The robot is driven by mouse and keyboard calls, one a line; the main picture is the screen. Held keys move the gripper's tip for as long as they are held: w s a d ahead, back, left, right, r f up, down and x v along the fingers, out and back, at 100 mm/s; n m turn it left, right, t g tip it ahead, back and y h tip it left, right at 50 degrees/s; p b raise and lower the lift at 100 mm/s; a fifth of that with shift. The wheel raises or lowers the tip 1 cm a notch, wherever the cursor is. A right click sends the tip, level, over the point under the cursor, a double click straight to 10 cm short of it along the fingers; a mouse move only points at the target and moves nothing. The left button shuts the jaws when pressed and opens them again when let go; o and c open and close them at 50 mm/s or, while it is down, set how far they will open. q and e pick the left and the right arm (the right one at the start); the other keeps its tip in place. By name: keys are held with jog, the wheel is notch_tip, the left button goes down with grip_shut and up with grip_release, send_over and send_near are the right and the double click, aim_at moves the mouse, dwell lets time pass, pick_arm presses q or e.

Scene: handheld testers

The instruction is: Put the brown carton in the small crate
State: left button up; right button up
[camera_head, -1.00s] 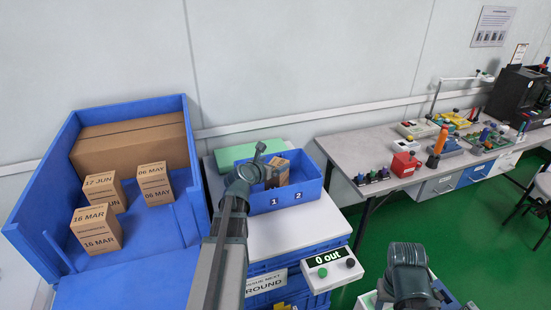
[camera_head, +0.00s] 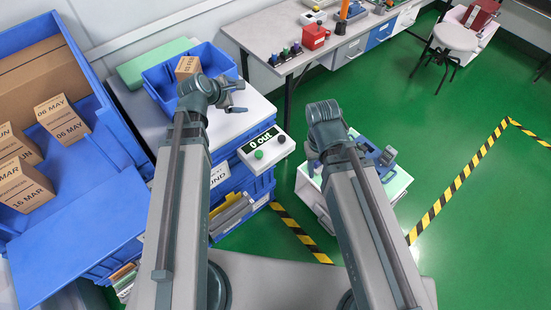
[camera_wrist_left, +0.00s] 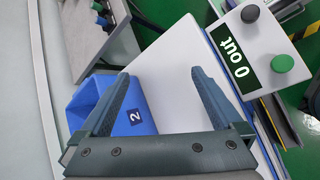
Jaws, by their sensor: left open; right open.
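A brown carton (camera_head: 187,67) stands inside the small blue crate (camera_head: 217,62), near its left part; my left wrist hides part of the crate. More dated brown cartons (camera_head: 62,119) stand in the large blue bin at the left. My left gripper (camera_head: 238,98) is open beside the crate's right front, apart from the carton. In the left wrist view, its spread fingers (camera_wrist_left: 158,88) have nothing between them, with the crate's end marked 2 (camera_wrist_left: 125,122) behind the left finger. My right gripper (camera_head: 386,157) is open, over a low stand at the right.
The large blue bin's front panel (camera_head: 75,235) is at left. A green block (camera_head: 150,62) lies behind the crate. A display box reading "0 out" (camera_head: 266,147) sits at the white top's front edge. A grey bench (camera_head: 270,42) stands behind. Green floor at right is mostly clear.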

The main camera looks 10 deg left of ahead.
pick_arm(q)
jog(key=s+d+f+m+g+y, duration=0.2)
jog(key=s+d+m, duration=0.5)
jog(key=m, duration=0.5)
jog(key=s+d+f+m+g+y, duration=0.2)
jog(key=s+d+f+m+g, duration=0.2)
jog(key=s+m, duration=0.8)
jog(key=d+m+g, duration=0.1)
jog(key=d+g, duration=0.1)
jog(key=d, duration=0.2)
jog(key=shift+g+y, duration=0.3)
jog(key=shift+g, duration=0.1)
jog(key=shift+d, duration=0.1)
notch_tip(320, 180, up, 8)
jog(key=p, duration=0.7)
jog(key=shift+f+p, duration=0.25)
jog(key=shift+p, duration=0.15)
